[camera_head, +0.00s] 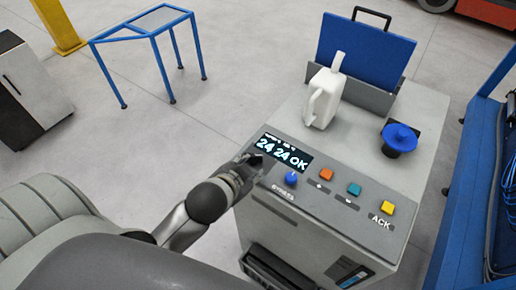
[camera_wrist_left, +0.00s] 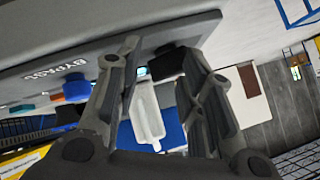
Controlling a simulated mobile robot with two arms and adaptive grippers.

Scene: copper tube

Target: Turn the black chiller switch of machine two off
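The grey machine (camera_head: 345,150) has a sloped panel with a lit display (camera_head: 283,152) reading "24 24 OK". My left gripper (camera_head: 250,166) is at the panel's left edge, beside the display. In the left wrist view my left gripper (camera_wrist_left: 161,50) is open, its two fingers spread apart. A black block (camera_wrist_left: 168,63), which looks like the black switch, shows between the fingers near their tips. I cannot tell whether they touch it. In the head view the gripper seems to hide this switch. My right gripper is not in view.
A blue knob (camera_head: 291,178) labelled BYPASS sits close to my gripper. Orange (camera_head: 326,174), teal (camera_head: 354,189) and yellow (camera_head: 387,208) buttons follow rightward. A white jug (camera_head: 323,97), a blue round knob (camera_head: 400,137) and a blue binder (camera_head: 365,48) are farther back.

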